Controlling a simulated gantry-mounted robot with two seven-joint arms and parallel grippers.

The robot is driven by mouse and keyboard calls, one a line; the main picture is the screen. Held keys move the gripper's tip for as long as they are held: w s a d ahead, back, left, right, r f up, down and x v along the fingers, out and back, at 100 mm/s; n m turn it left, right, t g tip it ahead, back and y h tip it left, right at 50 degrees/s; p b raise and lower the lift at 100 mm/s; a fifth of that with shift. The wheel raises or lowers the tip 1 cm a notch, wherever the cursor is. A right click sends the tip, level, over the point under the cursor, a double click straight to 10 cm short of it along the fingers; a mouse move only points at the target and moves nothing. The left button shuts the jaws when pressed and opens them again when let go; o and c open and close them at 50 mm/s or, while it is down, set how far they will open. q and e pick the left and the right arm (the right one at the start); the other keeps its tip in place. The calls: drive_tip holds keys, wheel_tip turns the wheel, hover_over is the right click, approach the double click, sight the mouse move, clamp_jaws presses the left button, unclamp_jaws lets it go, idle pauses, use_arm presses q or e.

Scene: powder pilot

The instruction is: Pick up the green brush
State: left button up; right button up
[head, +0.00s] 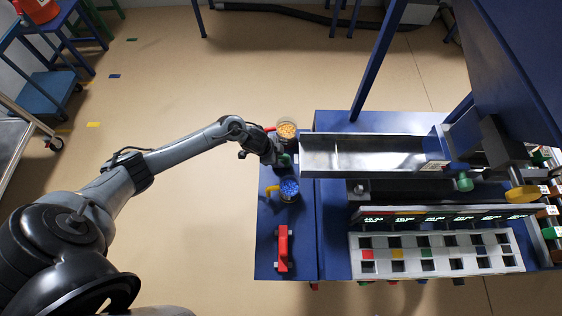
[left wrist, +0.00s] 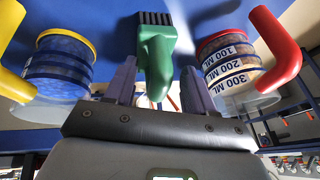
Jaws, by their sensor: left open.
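The green brush (left wrist: 156,55) has a smooth green handle and dark bristles. In the left wrist view it lies between the two fingers of my left gripper (left wrist: 158,78); the fingers are apart, with visible gaps beside the handle. In the head view, a small green part of the brush (head: 286,160) shows at the tip of my left gripper (head: 279,158), between two measuring cups; the rest is hidden by the gripper. My right gripper is in neither view.
A cup with a yellow handle (head: 289,190) and blue contents stands close on one side. A cup with a red handle (head: 287,131) and orange contents stands on the other. A red-handled tool (head: 283,248) lies nearby. A metal trough (head: 365,152) is right of the gripper.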

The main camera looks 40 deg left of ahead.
use_arm(q)
clamp_jaws()
wheel_tip(320, 180, up, 8)
drive_tip(key=p, duration=0.4)
drive_tip(key=shift+r, duration=0.25)
drive_tip(key=shift+r+p, duration=0.5)
drive_tip(key=shift+r, duration=0.25)
